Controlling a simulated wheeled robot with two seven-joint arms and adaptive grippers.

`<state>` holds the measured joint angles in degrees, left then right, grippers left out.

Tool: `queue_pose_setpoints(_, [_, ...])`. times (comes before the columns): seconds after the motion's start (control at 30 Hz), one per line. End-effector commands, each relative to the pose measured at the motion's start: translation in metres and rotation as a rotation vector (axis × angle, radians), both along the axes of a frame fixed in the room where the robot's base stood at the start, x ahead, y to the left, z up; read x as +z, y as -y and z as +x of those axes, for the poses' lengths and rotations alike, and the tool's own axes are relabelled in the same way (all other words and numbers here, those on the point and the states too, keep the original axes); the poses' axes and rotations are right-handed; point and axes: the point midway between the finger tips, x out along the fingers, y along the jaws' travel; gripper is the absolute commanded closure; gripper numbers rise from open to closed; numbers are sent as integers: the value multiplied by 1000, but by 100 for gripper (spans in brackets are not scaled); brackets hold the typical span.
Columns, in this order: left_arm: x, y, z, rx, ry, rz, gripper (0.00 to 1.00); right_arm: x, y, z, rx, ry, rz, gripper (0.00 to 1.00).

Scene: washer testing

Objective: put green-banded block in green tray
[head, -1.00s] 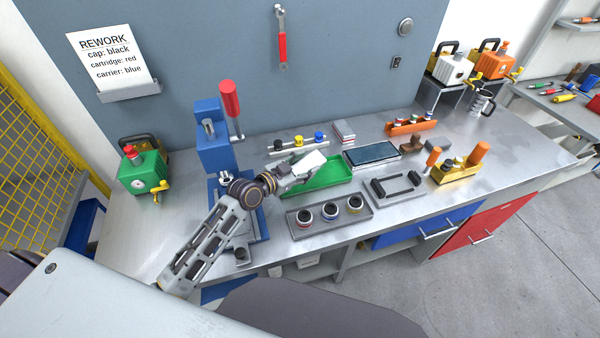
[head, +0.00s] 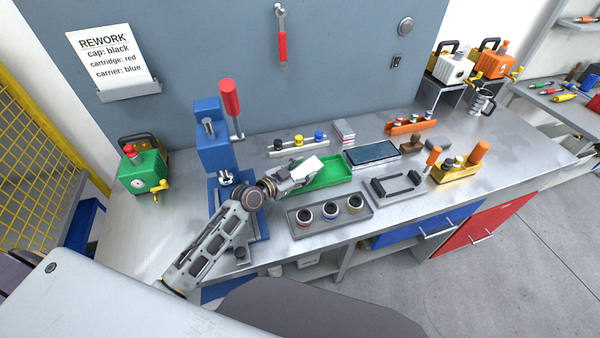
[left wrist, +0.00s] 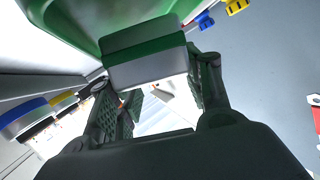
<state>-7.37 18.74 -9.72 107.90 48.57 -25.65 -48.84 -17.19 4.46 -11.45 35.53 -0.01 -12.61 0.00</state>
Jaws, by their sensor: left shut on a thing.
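The green tray (head: 331,173) lies on the bench in the middle of the head view. My left gripper (head: 297,172) is over the tray's left part and hides some of it. A pale block (head: 308,167) shows at the gripper. In the left wrist view the green-banded block (left wrist: 147,66) sits between the two dark fingers (left wrist: 160,95), with its green band toward the top and a grey-white part below. The left gripper is shut on it. Green tray surface (left wrist: 70,22) fills the top left of that view, close to the block. I cannot tell whether they touch. My right gripper is not in view.
A grey tray with several round parts (head: 290,217) lies in front of the green tray. A blue press with a red handle (head: 230,97) stands at the left. A rack of coloured caps (head: 279,152) is behind, and a dark tablet (head: 373,153) is to the right.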

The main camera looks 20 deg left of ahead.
Motion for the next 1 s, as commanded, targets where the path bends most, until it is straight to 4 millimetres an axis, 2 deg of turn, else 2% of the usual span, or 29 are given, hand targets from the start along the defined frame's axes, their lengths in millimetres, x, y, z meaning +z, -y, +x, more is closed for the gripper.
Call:
queue_pose_setpoints(0.1, [-10,-2,4,1,2,-1,98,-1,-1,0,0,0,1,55])
queue_pose_setpoints(0.73, [-3,-10,16,1,-247,-172,98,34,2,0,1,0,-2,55])
queue_pose_setpoints(0.83, [-16,-10,15,1,-250,-172,98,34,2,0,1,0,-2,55])
queue_pose_setpoints(1.0, [-22,-10,15,1,-246,-170,98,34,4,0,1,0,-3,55])
